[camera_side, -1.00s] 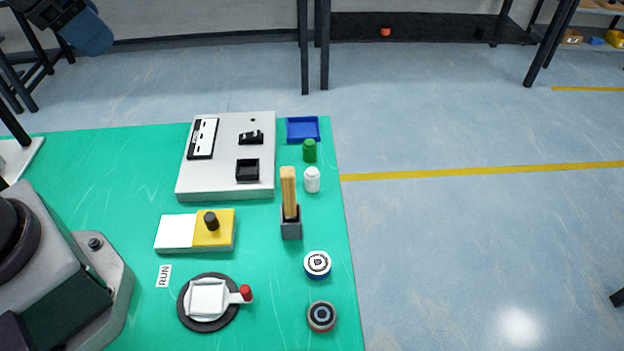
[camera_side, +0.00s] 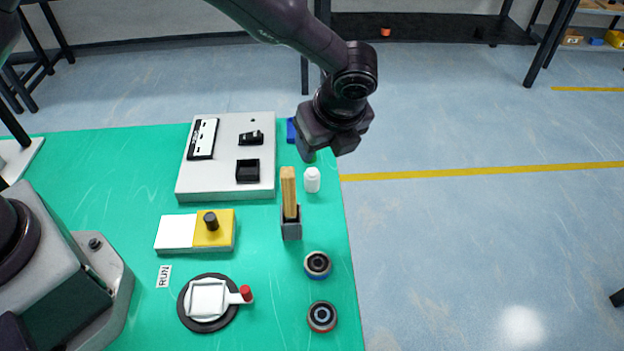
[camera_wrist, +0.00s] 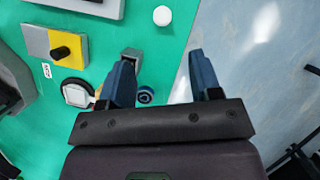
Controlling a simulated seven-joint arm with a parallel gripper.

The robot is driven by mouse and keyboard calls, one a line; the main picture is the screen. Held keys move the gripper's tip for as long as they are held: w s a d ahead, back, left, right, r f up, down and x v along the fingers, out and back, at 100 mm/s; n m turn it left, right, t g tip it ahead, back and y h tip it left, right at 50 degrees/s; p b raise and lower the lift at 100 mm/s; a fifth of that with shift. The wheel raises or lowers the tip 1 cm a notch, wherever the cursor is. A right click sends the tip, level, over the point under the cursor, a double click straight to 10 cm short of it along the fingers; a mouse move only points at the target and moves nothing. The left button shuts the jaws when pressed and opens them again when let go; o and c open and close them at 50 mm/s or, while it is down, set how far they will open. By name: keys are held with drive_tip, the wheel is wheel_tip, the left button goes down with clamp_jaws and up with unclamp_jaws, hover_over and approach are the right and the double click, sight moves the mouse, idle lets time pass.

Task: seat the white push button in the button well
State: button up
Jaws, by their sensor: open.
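The white push button (camera_side: 312,180) appears to be the small white cylinder standing upright on the green mat. From above it is a white disc in the wrist view (camera_wrist: 162,16). A black square recess (camera_side: 248,171) in the grey panel (camera_side: 225,187) looks like the button well. My gripper (camera_side: 333,130) hangs above and behind the white button, with its fingers not distinct in the side view. In the wrist view my gripper (camera_wrist: 162,55) has its two blue fingers apart with nothing between them. The white button lies beyond the fingertips there.
A wooden stick (camera_side: 289,190) stands upright in a grey holder (camera_side: 291,228), close by the white button. Two round pieces (camera_side: 317,264) (camera_side: 322,317) stand nearer the front. A yellow-white block (camera_side: 213,232) is left.

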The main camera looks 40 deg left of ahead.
sight(312, 171)
drive_tip(key=x, duration=1.3)
drive_tip(key=shift+w, duration=0.1)
drive_tip(key=shift+c, duration=0.2)
drive_tip(key=c, duration=0.9)
